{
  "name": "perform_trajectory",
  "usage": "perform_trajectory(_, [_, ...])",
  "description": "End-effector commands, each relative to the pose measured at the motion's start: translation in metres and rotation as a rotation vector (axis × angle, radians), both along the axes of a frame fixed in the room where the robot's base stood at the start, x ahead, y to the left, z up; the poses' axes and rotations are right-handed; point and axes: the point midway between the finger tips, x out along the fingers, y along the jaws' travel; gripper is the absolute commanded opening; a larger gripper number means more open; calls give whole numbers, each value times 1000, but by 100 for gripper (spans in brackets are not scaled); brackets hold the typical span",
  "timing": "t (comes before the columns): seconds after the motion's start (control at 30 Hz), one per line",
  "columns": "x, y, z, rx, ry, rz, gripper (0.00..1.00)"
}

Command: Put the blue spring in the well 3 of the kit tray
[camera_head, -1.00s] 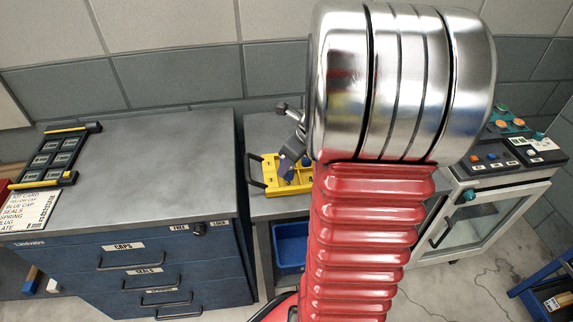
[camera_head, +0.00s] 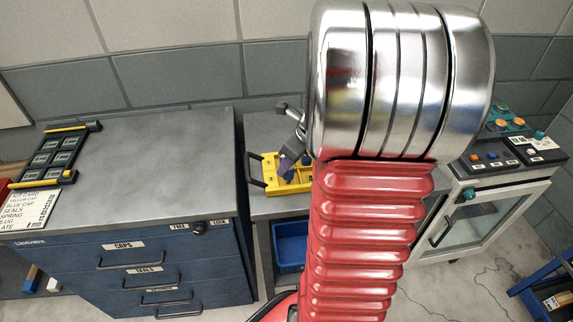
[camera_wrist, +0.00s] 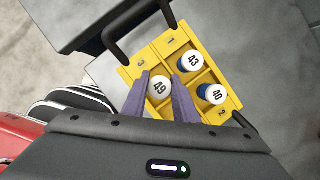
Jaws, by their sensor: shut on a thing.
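The yellow kit tray (camera_head: 270,176) stands on the bench behind my arm, and it fills the middle of the wrist view (camera_wrist: 228,73). My gripper (camera_wrist: 168,82) is over its near left part, with purple fingers on both sides of a piece with a round white top marked 49 (camera_wrist: 159,87). The piece's sides are hidden, so I cannot tell its colour or whether it touches the well floor. Well label 3 (camera_wrist: 141,63) is beside it. In the head view my gripper (camera_head: 284,170) reaches down at the tray, partly hidden by my arm.
Two blue pieces with white tops, marked 43 (camera_wrist: 191,61) and 40 (camera_wrist: 212,94), sit in other wells. The tray has black handles (camera_wrist: 118,45). A blue drawer cabinet (camera_head: 130,265) is left, a blue bin (camera_head: 290,246) below the bench, a control-panel cabinet (camera_head: 485,215) right.

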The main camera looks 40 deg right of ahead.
Motion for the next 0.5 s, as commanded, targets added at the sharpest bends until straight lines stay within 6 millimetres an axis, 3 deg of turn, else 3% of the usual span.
perform_trajectory(0.5, [0,0,-7,0,0,0,3])
